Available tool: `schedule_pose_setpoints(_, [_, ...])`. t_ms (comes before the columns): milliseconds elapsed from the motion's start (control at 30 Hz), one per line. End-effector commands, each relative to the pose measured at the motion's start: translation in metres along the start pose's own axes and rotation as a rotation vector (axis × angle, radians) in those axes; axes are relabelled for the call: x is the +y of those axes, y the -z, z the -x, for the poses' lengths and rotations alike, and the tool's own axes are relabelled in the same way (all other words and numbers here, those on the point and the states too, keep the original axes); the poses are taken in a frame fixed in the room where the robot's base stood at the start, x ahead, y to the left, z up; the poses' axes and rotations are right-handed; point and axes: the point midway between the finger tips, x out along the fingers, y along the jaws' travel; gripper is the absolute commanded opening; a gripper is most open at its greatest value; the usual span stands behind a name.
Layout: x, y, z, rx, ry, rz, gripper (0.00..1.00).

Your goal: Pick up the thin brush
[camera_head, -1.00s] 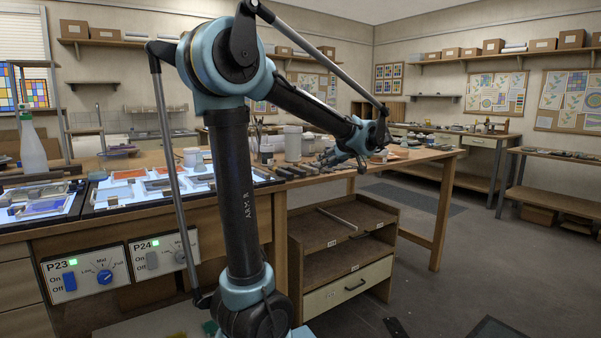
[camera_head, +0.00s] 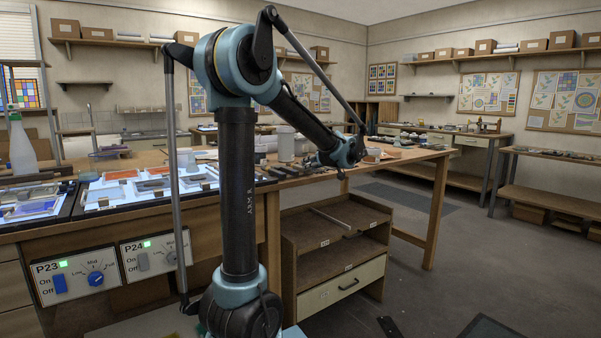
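My gripper (camera_head: 318,162) is at the end of my arm, low over the back part of the long wooden table (camera_head: 412,157). It is small and dark in the head view, and its fingers are too small to tell open from shut. I cannot make out the thin brush; my arm covers part of the tabletop where the tools stand. A white cylindrical container (camera_head: 286,144) stands just left of my gripper.
Lit panels with glass pieces (camera_head: 108,192) lie on the workbench at left, beside a white spray bottle (camera_head: 21,145). Control boxes P23 (camera_head: 78,274) and P24 (camera_head: 157,255) are on its front. A low shelf unit (camera_head: 335,262) stands below; floor to the right is mostly clear.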

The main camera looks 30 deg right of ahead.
Motion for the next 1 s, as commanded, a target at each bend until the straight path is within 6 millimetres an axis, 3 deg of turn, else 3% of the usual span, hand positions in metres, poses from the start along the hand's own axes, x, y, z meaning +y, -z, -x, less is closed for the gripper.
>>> schedule_pose_setpoints(367, [0.000, 0.001, -0.023, -0.001, 0.001, 0.000, 0.28])
schedule_pose_setpoints(700, [0.000, 0.002, -0.063, 0.000, 0.001, 0.000, 0.28])
schedule_pose_setpoints(933, [0.000, 0.002, -0.065, 0.000, 0.000, -0.001, 0.28])
schedule_pose_setpoints(1000, [0.000, 0.002, -0.065, 0.000, 0.000, -0.001, 0.12])
